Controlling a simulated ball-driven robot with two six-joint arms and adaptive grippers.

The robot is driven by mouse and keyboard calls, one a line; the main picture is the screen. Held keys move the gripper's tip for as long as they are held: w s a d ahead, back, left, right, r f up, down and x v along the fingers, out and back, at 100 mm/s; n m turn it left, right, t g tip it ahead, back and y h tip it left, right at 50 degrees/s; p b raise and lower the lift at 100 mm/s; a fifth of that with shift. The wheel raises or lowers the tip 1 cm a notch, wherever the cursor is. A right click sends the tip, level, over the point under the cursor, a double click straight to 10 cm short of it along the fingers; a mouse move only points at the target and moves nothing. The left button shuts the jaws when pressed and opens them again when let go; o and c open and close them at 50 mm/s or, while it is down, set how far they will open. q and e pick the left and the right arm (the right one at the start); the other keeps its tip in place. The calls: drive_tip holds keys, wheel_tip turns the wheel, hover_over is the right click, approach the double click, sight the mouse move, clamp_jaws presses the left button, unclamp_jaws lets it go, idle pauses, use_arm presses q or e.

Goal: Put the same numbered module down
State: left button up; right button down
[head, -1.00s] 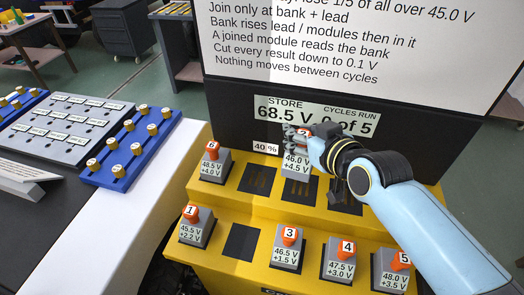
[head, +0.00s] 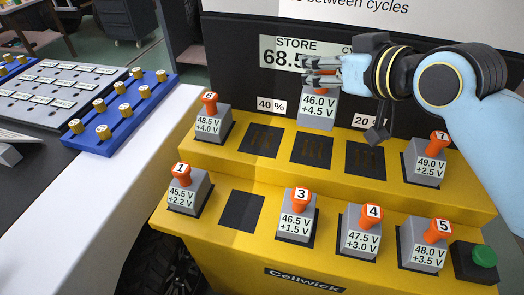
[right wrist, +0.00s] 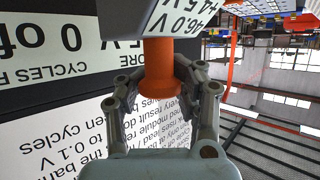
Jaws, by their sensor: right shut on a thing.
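My right gripper (head: 320,72) is shut on the orange handle of a grey module (head: 318,108) labelled 46.0 V +4.5 V. The gripper hides its number. The module hangs upright above the back step of the yellow cart (head: 290,180), over the middle empty slot (head: 311,152). In the right wrist view the fingers (right wrist: 160,92) close around the orange handle (right wrist: 160,62), with the grey body (right wrist: 150,14) beyond it. An empty front slot (head: 242,212) lies between module 1 (head: 187,190) and module 3 (head: 297,217). My left gripper is out of view.
Module 6 (head: 213,122) and module 7 (head: 426,160) end the back row. Empty slots flank the middle one, left (head: 261,140) and right (head: 365,158). Module 4 (head: 361,230) and module 5 (head: 427,246) stand in front, beside a green button (head: 484,256). A dark panel rises behind.

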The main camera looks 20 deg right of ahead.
drive_tip(key=shift+w+a+f, duration=0.1)
drive_tip(key=shift+w+f, duration=0.05)
drive_tip(key=shift+f, duration=0.15)
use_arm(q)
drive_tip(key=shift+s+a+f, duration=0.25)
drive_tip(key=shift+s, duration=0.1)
use_arm(e)
drive_tip(key=w+a+f, duration=0.7)
drive_tip(key=w+f, duration=0.1)
drive_tip(key=f, duration=0.2)
drive_tip(key=shift+w+a+f, duration=0.15)
drive_tip(key=shift+a+f, duration=0.2)
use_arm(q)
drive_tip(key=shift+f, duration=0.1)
use_arm(e)
drive_tip(key=shift+f, duration=0.1)
drive_tip(key=c, duration=0.8)
unclamp_jaws()
drive_tip(key=shift+f, duration=0.1)
drive_tip(key=v, duration=1.2)
